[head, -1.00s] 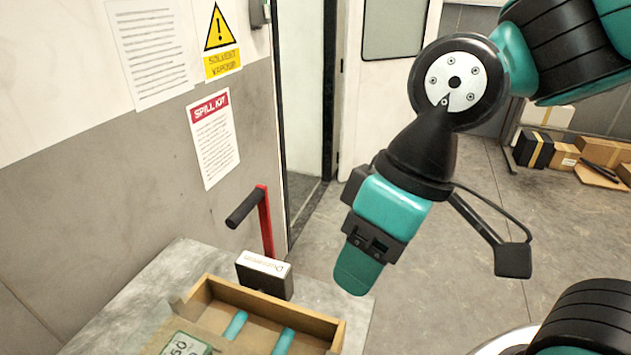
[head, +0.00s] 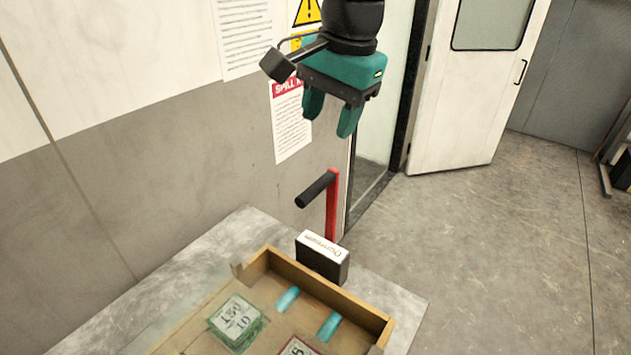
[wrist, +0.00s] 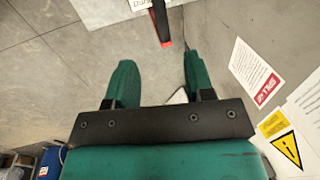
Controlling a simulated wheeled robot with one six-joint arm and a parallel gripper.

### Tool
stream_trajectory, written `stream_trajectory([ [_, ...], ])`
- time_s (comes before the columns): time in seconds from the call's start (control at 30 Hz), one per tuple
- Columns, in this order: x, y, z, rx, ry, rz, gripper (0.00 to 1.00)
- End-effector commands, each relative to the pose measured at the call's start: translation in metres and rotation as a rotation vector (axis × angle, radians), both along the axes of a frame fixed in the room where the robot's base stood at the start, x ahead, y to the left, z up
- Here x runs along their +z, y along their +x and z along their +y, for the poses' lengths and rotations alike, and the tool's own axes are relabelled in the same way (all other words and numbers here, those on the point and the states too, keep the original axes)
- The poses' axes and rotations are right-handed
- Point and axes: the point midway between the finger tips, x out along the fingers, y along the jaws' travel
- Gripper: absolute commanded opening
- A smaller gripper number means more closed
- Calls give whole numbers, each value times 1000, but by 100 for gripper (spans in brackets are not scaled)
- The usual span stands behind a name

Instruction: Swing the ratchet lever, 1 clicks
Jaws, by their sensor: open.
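The ratchet lever is a red upright bar (head: 332,208) with a black cylindrical handle (head: 316,188) at its top, pointing left toward the viewer. It stands behind the small black-and-white box at the bench's back edge. My gripper (head: 330,128) is above the lever, fingers pointing down, open and empty, apart from the handle.
A wooden tray (head: 345,306) with cards and blue rollers lies on the grey bench (head: 405,300). The small box (head: 322,258) stands between tray and lever. A wall with posted sheets (head: 292,125) is close behind. Open floor (head: 500,250) lies to the right.

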Motion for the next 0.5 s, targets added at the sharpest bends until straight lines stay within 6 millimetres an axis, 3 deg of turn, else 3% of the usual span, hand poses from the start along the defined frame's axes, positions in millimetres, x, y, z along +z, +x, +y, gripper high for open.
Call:
stream_trajectory([
  [0.3,-72,8,11,2,-4,5,48],
  [0.5,-110,13,17,2,-3,3,48],
])
